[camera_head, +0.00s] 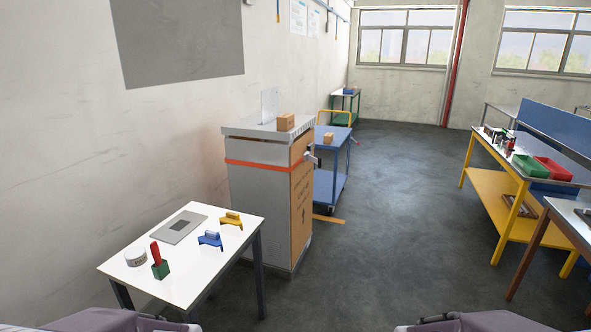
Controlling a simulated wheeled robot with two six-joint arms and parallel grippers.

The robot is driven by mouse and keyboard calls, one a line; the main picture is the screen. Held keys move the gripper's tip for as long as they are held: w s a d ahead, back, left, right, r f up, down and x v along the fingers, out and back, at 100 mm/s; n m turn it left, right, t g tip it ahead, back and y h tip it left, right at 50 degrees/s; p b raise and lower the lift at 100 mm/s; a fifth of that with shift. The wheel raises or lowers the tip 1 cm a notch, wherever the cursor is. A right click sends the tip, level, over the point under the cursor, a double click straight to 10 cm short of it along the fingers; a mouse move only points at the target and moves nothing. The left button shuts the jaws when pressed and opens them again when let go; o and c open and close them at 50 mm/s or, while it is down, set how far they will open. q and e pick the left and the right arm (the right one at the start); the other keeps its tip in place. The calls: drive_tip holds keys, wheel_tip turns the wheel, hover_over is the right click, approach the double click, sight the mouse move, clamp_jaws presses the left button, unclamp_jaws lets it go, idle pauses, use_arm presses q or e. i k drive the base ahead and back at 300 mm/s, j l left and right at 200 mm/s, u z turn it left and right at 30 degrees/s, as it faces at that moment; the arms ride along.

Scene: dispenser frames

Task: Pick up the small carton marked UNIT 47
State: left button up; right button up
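A small brown carton (286,122) sits on the grey top of a tall cabinet-like stand (262,190) left of the middle. Another small brown carton (328,138) sits on the blue cart (335,150) just behind and to the right of it. Any marking on either carton is too small to read, so I cannot tell which is UNIT 47. Neither of my grippers shows; only purple parts of my arms show at the bottom edge.
A white table (190,268) at the left holds a yellow frame (231,220), a blue frame (210,239), a white roll (136,257) and a red-handled item (156,254). A yellow workbench (500,205) stands at the right. The grey floor between is clear.

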sight(286, 122)
drive_tip(key=i, duration=2.8)
